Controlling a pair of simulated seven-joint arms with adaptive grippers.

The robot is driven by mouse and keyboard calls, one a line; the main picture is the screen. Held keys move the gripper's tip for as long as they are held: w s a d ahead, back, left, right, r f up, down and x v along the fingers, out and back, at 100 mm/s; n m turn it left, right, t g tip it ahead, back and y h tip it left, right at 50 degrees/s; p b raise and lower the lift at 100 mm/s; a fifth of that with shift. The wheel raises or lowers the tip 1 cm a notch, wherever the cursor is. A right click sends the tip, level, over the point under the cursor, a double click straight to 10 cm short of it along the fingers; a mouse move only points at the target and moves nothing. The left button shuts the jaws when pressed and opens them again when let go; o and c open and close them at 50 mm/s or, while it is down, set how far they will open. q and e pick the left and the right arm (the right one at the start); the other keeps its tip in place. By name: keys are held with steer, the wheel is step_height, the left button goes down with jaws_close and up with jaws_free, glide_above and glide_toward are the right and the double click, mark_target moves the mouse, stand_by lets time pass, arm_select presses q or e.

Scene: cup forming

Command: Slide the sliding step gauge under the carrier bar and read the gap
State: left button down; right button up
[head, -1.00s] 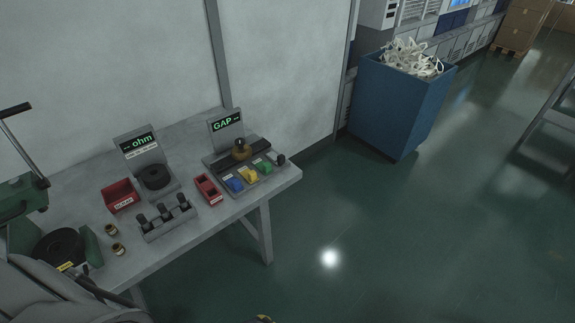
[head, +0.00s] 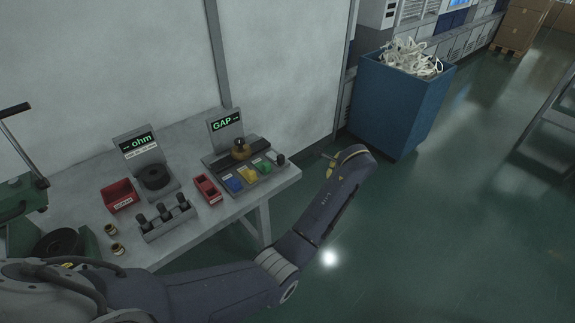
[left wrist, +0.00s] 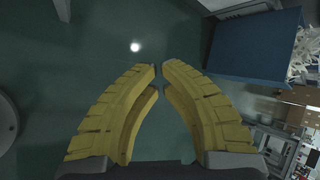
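The gap station stands at the table's right end in the head view, with a "GAP --" display (head: 225,122). In front of the display a dark bar (head: 222,163), which looks like the carrier bar, lies across the station with a brass, black-knobbed piece (head: 240,152) at it. Blue (head: 233,185), yellow (head: 247,174) and green (head: 263,167) blocks lie in front, with a dark knob (head: 280,159) at the right end. I cannot tell which part is the step gauge. My left gripper (head: 328,163) is right of the table; its yellow fingers (left wrist: 159,70) have tips almost together and hold nothing.
An ohm display (head: 138,141) with a black round piece, red bins (head: 120,195) (head: 207,189), a holder with several black pegs (head: 166,222) and brass cups (head: 117,248) share the table. A blue bin (head: 400,105) of white scrap stands behind my gripper.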

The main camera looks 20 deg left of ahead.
arm_select(q)
steer(key=s+a+r+m+g+y, duration=0.3)
steer(key=s+a+r+m+y, duration=0.15)
steer(key=s+a, duration=0.25)
steer(key=m, duration=0.1)
glide_toward(282, 166)
step_height(282, 166, down, 4)
steer(key=a, duration=0.1)
steer(key=w+a, duration=0.1)
steer(key=shift+w+a+f, duration=0.15)
steer(key=shift+w+a, duration=0.5)
steer(key=shift+a, duration=0.2)
